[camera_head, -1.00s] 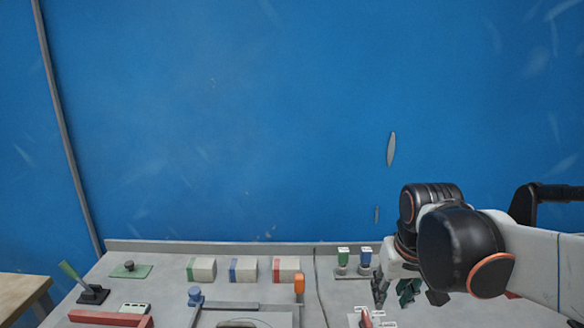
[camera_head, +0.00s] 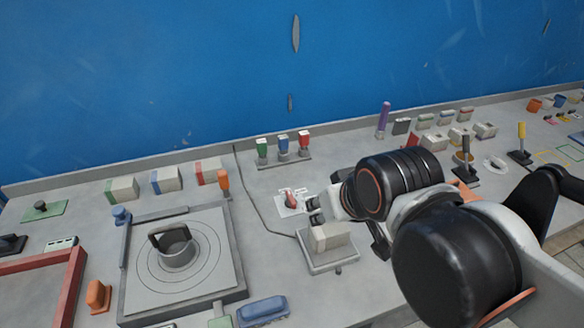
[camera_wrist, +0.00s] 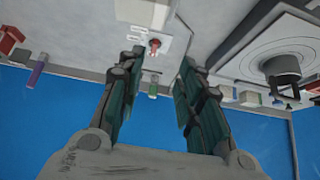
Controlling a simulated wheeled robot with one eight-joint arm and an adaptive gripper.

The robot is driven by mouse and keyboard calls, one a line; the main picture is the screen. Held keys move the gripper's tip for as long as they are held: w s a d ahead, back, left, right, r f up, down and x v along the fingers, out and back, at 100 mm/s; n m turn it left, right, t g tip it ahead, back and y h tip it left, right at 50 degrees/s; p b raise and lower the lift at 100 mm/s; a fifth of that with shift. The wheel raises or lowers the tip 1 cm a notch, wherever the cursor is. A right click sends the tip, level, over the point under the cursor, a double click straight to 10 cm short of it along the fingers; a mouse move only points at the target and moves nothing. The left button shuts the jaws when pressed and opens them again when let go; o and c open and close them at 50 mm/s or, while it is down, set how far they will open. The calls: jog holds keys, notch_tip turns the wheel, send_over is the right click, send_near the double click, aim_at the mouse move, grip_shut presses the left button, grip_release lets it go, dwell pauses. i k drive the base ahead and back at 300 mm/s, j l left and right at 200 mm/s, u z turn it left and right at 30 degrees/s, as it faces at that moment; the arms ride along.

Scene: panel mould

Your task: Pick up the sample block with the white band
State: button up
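Several small blocks stand in a cluster at the back right of the panel in the head view, among them a dark block (camera_head: 402,126) and a grey one (camera_head: 424,121). They are too small for me to tell which has a white band. My gripper (camera_head: 316,210) is over the middle of the panel, left of and well apart from that cluster, partly hidden by my arm. In the wrist view my gripper (camera_wrist: 162,56) is open, with nothing between its fingers.
A red switch (camera_head: 291,198) and a pale block on a grey stand (camera_head: 328,264) are near my gripper. Blocks with green (camera_head: 123,189), blue (camera_head: 166,180) and red (camera_head: 207,172) bands stand at the back left. A purple post (camera_head: 383,120) rises left of the cluster.

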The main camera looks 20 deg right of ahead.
aim_at(328, 235)
jog(key=k+l+z, duration=0.25)
jog(key=k, duration=0.2)
jog(key=k+l+z, duration=0.3)
jog(key=k, duration=0.2)
jog(key=j, duration=0.1)
